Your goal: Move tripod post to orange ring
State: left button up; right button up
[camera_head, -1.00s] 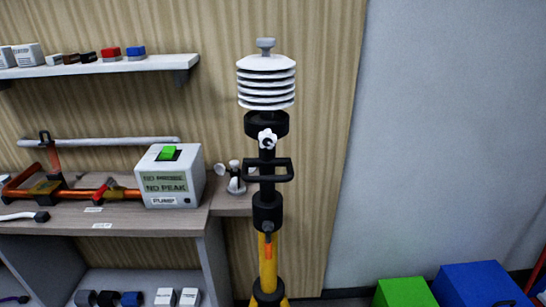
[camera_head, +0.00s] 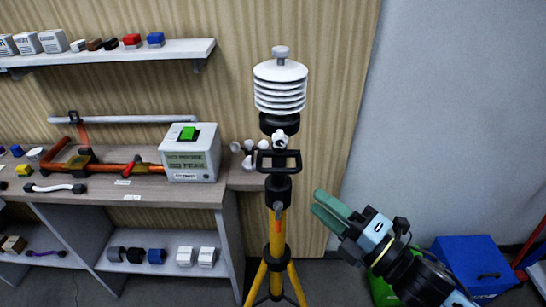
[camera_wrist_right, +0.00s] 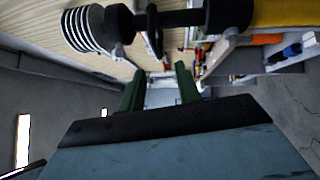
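The tripod post (camera_head: 279,165) is a black upright with a bar handle (camera_head: 279,160), topped by a stacked white shield (camera_head: 280,88). It stands upright on yellow tripod legs (camera_head: 277,240). A small orange piece (camera_head: 278,211) shows just below the black collar; I cannot tell whether it is the orange ring. My right gripper (camera_head: 317,201) is to the right of the tripod, its green fingers pointing left, apart from the post. In the right wrist view the fingers (camera_wrist_right: 160,72) are spread and empty, and the post (camera_wrist_right: 190,20) crosses the top. My left gripper is out of view.
A wall shelf (camera_head: 110,54) holds small boxes. Green (camera_head: 384,288) and blue (camera_head: 478,265) bins stand on the floor at right. An anemometer (camera_head: 249,152) stands beside the post.

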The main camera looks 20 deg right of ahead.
jog(key=p, duration=0.2)
send_near(273, 165)
jog(key=w+a+r, duration=0.1)
jog(key=a, duration=0.1)
jog(key=w+a+r, duration=0.3)
jog(key=w+a, duration=0.1)
jog(key=shift+r, duration=0.25)
jog(key=shift+r, duration=0.1)
grip_shut()
